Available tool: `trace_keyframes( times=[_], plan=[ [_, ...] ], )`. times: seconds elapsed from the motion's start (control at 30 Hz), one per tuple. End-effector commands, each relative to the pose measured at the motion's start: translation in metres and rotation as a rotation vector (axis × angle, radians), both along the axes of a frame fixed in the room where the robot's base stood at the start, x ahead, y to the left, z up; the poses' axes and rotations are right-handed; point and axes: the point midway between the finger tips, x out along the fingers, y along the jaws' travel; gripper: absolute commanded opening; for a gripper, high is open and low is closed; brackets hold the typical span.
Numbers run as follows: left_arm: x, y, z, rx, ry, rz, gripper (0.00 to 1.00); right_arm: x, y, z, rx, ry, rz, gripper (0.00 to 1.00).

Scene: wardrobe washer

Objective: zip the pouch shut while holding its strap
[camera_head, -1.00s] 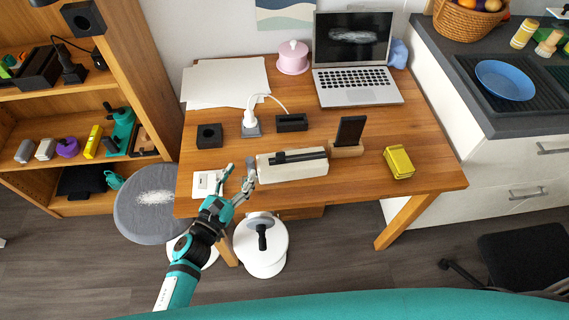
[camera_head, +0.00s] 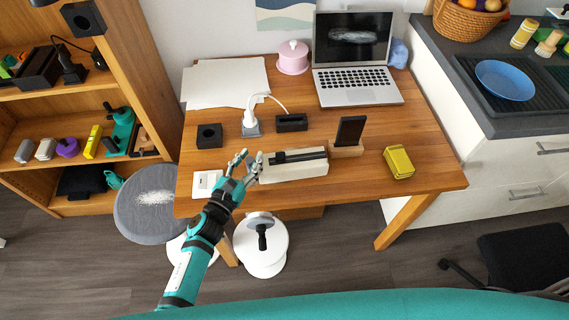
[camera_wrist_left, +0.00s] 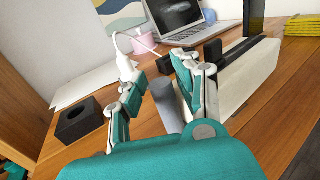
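The pouch (camera_head: 308,171) is a cream block lying on the wooden table, with a black zip strip (camera_head: 305,155) along its top. It also shows in the wrist view (camera_wrist_left: 252,75), with a darker raised piece (camera_wrist_left: 213,53) near the strip's close end. A grey cylinder (camera_wrist_left: 167,106), which looks like the strap, stands at the pouch's left end. My left gripper (camera_head: 249,157) is at that end with its fingers apart. In the wrist view the grey cylinder shows between the fingers (camera_wrist_left: 168,72); contact cannot be told. My right gripper is out of view.
A black square block (camera_head: 209,136), a charger (camera_head: 250,126) with a white cable and a black box (camera_head: 291,123) stand behind the pouch. A phone stand (camera_head: 347,148) and a yellow block (camera_head: 399,162) are to its right. A white switch plate (camera_head: 206,184) lies left.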

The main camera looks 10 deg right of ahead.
Motion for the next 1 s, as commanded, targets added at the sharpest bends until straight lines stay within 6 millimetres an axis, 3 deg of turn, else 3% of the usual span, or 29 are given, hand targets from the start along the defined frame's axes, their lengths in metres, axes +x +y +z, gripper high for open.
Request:
trace_keyframes(
  times=[0.03, 0.23, 1.0],
  plan=[
    [-0.0001, 0.0002, 0.0000, 0.000, 0.000, 0.000, 0.23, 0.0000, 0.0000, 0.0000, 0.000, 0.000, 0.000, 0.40],
    [-0.0002, 0.0002, -0.0001, 0.000, 0.000, 0.000, 0.00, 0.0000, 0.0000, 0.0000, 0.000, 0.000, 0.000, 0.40],
    [-0.0006, 0.0004, -0.0023, 0.002, 0.002, 0.000, 0.00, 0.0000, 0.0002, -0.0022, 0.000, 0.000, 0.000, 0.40]
  ],
)
